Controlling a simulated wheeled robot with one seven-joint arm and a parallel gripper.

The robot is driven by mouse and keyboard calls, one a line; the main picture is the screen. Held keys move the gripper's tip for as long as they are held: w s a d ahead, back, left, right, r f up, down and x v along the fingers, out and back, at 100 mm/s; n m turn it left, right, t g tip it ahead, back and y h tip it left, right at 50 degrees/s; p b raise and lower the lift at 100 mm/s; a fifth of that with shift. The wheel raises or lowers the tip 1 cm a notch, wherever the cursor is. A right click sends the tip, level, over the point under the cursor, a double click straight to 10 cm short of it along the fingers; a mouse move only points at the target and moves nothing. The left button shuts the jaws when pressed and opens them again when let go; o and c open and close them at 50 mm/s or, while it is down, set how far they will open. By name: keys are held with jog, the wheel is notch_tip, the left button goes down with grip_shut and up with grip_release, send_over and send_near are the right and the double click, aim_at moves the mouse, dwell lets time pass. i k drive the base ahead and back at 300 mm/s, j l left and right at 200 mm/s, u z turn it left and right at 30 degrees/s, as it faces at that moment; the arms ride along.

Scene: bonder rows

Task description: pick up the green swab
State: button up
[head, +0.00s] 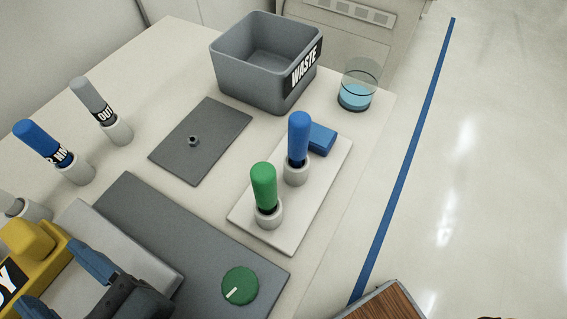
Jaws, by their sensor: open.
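The green swab (263,186) stands upright in a round white holder (268,216) on a white tray at the middle of the head view. Its thick green upper part is in plain sight, while its lower end is hidden inside the holder. My gripper (62,282) shows in part at the lower left, with dark blue-grey fingers. It is open, with nothing seen held, well to the left of the green swab and apart from it. The rest of my gripper is cut off by the picture's bottom edge.
A blue swab (299,135) stands close behind the green one, beside a blue block (322,139). A grey WASTE bin (240,83) and a beaker (356,98) stand further back. Labelled blue (40,142) and grey (92,99) swabs stand at left. A green knob (240,286) is in front.

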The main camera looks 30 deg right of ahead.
aim_at(263, 175)
jog(key=k+l, duration=0.1)
jog(key=l, duration=0.4)
jog(key=k+l, duration=0.1)
jog(key=l, duration=0.4)
jog(key=k+l, duration=0.1)
jog(key=l, duration=0.35)
